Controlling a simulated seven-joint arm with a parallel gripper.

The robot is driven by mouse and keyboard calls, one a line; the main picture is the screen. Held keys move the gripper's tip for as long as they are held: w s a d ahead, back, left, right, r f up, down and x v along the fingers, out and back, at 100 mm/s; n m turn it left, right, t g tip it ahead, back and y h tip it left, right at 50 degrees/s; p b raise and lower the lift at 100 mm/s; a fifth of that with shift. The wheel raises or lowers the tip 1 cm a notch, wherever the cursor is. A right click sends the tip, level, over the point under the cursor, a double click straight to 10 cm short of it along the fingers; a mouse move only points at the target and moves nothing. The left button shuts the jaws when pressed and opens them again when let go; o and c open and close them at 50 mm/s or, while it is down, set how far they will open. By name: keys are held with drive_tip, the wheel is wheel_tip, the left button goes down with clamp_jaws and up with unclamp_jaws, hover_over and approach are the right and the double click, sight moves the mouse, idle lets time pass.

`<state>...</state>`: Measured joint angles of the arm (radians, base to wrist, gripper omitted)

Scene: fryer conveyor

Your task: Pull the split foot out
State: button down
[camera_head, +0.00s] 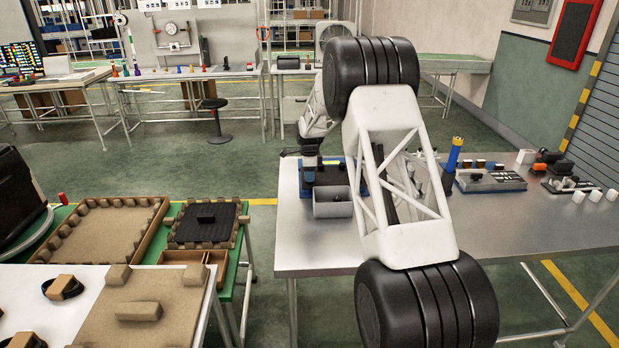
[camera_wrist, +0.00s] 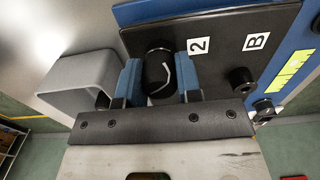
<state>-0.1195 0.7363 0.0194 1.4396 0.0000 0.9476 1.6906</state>
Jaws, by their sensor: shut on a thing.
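My gripper (camera_wrist: 158,82) has its two blue fingers either side of a black round foot (camera_wrist: 160,70) and is shut on it. A pale curved line runs down the foot, like a split. The foot stands at a black plate (camera_wrist: 217,72) beside a white "2" label. Whether it is still seated cannot be told. A second black foot (camera_wrist: 240,78) sits on the plate near the "B" label. In the head view my gripper (camera_head: 309,165) is low at the blue fixture (camera_head: 331,165); the held foot is not discernible there.
An open grey bin (camera_wrist: 75,88) stands close to the left finger; it also shows in the head view (camera_head: 333,205). A yellow-topped blue cylinder (camera_head: 454,155) and small fixtures (camera_head: 490,181) stand further right. The metal table's front (camera_head: 310,251) is bare.

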drive_tip(key=shift+r, duration=1.25)
idle(1.2)
drive_tip(key=shift+r, duration=0.35)
drive_tip(key=shift+r, duration=0.95)
drive_tip(key=shift+r, duration=1.45)
drive_tip(key=shift+s+d, duration=0.1)
